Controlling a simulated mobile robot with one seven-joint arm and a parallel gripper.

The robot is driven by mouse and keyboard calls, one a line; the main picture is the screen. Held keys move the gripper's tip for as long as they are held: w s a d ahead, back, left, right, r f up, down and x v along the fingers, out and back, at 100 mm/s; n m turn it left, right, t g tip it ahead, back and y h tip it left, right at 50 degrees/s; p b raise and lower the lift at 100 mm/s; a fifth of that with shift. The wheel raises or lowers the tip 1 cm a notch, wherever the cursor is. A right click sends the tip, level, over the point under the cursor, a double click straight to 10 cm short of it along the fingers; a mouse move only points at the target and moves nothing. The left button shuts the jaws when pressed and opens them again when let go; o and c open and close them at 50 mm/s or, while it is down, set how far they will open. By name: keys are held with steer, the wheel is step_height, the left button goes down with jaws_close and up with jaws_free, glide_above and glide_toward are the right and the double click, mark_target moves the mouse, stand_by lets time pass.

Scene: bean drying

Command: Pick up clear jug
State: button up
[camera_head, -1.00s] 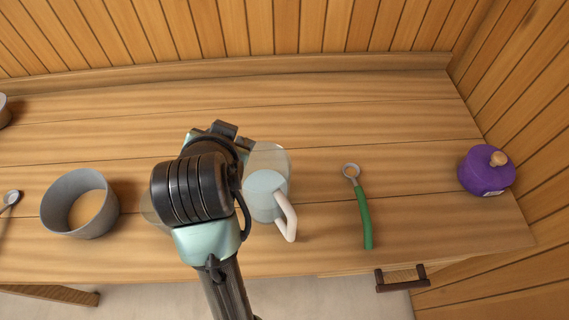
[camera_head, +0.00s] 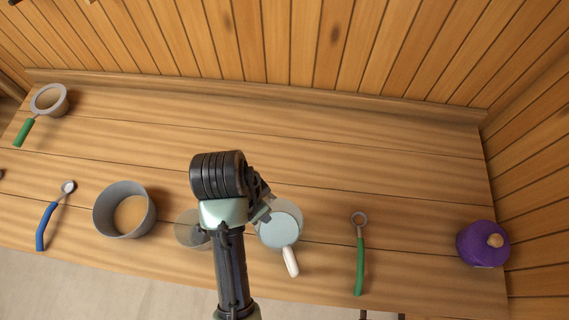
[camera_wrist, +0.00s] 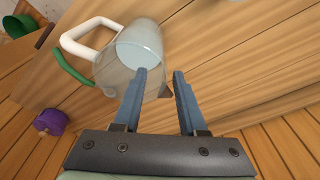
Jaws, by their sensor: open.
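The clear jug (camera_head: 284,222) stands on the wooden counter just right of my arm in the head view. Its white handle (camera_head: 291,262) points toward the front edge. In the wrist view the jug (camera_wrist: 120,72) is see-through with a pale bluish base, and its handle is at upper left. My gripper (camera_wrist: 160,72) is open. Its left finger overlaps the jug's rim in the picture, and part of the rim shows between the fingers. I cannot tell whether they touch. In the head view my arm hides most of the gripper.
Another clear round vessel (camera_head: 190,229) is partly behind my arm. A grey bowl (camera_head: 124,209) and a blue-handled spoon (camera_head: 46,225) lie left. A green-handled tool (camera_head: 360,262) and a purple pot (camera_head: 482,245) are right. A green-handled strainer (camera_head: 49,100) is at back left.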

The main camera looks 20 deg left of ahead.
steer(key=shift+w+f+p, duration=0.25)
steer(key=shift+f+p, duration=0.25)
steer(key=shift+f, duration=1.2)
steer(key=shift+w+f+p, duration=0.3)
steer(key=shift+f+p, duration=0.15)
steer(key=shift+f, duration=1.25)
steer(key=shift+w+f+p, duration=0.25)
steer(key=shift+f+p, duration=0.25)
steer(key=shift+f, duration=1.2)
steer(key=shift+d, duration=0.1)
jaws_close()
